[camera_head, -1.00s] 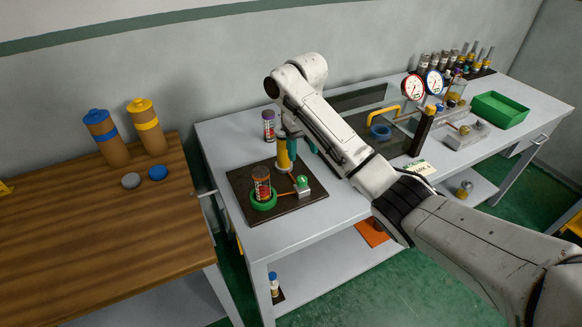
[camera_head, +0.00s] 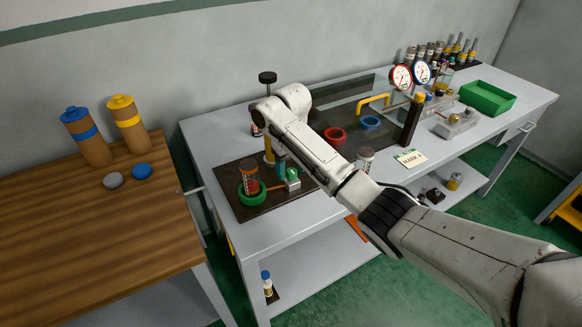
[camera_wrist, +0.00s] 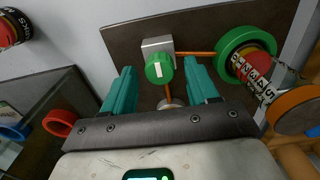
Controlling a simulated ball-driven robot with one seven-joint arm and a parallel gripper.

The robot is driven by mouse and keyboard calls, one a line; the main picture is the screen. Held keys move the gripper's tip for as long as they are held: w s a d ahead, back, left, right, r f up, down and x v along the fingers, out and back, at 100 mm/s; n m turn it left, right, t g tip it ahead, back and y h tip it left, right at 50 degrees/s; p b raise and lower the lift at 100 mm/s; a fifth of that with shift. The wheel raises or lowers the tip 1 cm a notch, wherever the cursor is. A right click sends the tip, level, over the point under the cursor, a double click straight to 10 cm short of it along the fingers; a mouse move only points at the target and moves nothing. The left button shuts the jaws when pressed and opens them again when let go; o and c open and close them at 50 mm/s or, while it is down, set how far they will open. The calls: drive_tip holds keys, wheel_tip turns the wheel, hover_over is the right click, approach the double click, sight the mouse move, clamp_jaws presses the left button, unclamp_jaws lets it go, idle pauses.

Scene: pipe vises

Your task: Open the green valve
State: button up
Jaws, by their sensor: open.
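The green valve is a small round green knob with a white bar mark (camera_wrist: 158,68) on a grey metal block (camera_wrist: 156,46). In the head view the knob (camera_head: 292,174) stands on a dark board (camera_head: 270,203) at the left end of the grey bench. My gripper (camera_wrist: 161,70) is open, with one teal finger on each side of the knob. Gaps show between knob and fingers; finger depth against it is unclear. In the head view, my arm hides most of the gripper. An orange-red pipe runs from the block to a green ring (camera_wrist: 244,48) around a labelled canister (camera_wrist: 252,76).
An orange-brown cylinder end (camera_wrist: 291,110) is close on the right in the wrist view. A red ring (camera_head: 335,136) and a blue ring (camera_head: 370,123) lie farther right. Gauges (camera_head: 401,77) and a green tray (camera_head: 487,97) stand at the far end. A wooden table (camera_head: 90,230) is left.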

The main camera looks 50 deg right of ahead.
drive_tip(key=c, duration=1)
drive_tip(key=shift+c, duration=0.2)
